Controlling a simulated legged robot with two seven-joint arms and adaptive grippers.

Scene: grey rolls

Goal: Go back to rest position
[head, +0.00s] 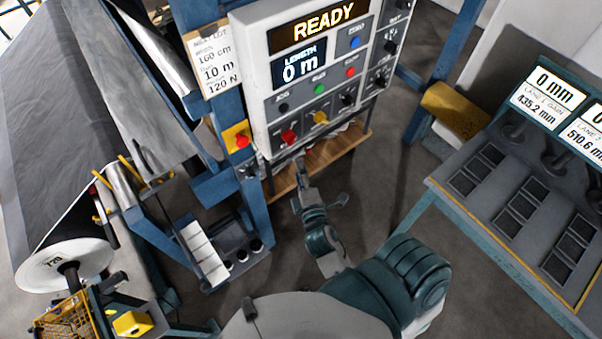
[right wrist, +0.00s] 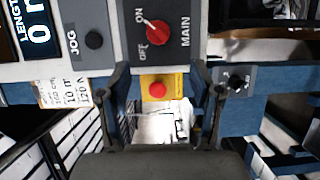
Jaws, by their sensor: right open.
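My right arm reaches up from the lower right of the head view. My right gripper (head: 302,172) is just below the control panel (head: 262,75), in front of a wooden shelf. In the right wrist view my right gripper (right wrist: 165,95) is open, its two dark fingers apart with nothing held between them. A red push button on a yellow plate (right wrist: 157,89) shows between the fingers, beyond them. A red MAIN switch (right wrist: 158,32) shows above it. My left gripper is not in the head view.
The panel's display (head: 318,25) reads READY. A large dark roll (head: 80,110) stands left. A bench with gauges (head: 500,190) stands right, with a yellow box (head: 450,108) behind it. Blue posts (head: 205,150) flank the panel. Grey floor (head: 385,175) lies clear between gripper and bench.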

